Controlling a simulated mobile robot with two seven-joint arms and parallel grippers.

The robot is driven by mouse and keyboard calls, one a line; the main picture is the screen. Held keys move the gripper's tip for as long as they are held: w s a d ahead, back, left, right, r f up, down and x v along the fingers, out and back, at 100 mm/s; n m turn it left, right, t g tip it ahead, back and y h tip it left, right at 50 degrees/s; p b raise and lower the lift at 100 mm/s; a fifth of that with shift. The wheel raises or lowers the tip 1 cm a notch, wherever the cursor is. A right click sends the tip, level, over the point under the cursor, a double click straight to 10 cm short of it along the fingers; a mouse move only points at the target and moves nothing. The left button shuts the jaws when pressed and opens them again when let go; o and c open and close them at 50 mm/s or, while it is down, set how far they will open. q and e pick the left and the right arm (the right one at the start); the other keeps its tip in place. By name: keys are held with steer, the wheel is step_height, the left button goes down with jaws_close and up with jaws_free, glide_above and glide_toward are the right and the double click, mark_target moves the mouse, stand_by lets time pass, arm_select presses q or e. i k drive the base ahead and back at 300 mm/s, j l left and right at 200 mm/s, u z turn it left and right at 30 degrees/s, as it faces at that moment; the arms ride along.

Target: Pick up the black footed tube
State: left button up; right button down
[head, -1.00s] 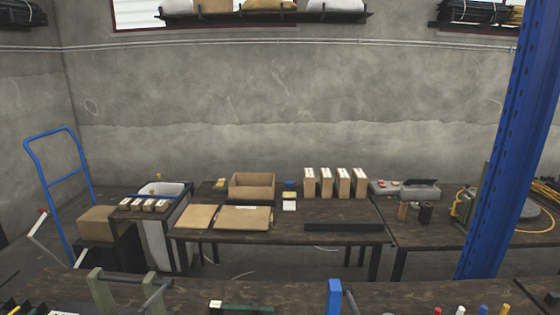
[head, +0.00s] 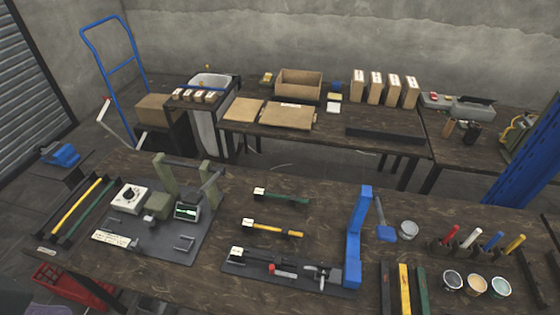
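A dark, black-looking tube (head: 257,259) with a pale block or tag at its left end lies near the front of the near table, at the back edge of the blue press's dark base. I take it for the black footed tube, but its foot is too small to make out. Behind it lie a yellow tube (head: 273,229) and a green tube (head: 282,197), each with a similar pale end. Neither of my grippers is in view.
The blue press (head: 355,240) stands right of the tubes. A green-grey press (head: 160,180) stands on the left. Black, yellow and green bars (head: 404,285) lie at front right, near open paint cans (head: 476,284) and coloured handles (head: 472,237). A red crate (head: 75,288) is at lower left.

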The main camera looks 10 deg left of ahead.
mark_target(237, 254)
steer(key=u, duration=0.5)
steer(key=j, duration=0.1)
steer(key=i+j+z, duration=0.15)
steer(key=k+j+z, duration=0.1)
steer(key=j+z, duration=0.4)
steer(key=j, duration=0.85)
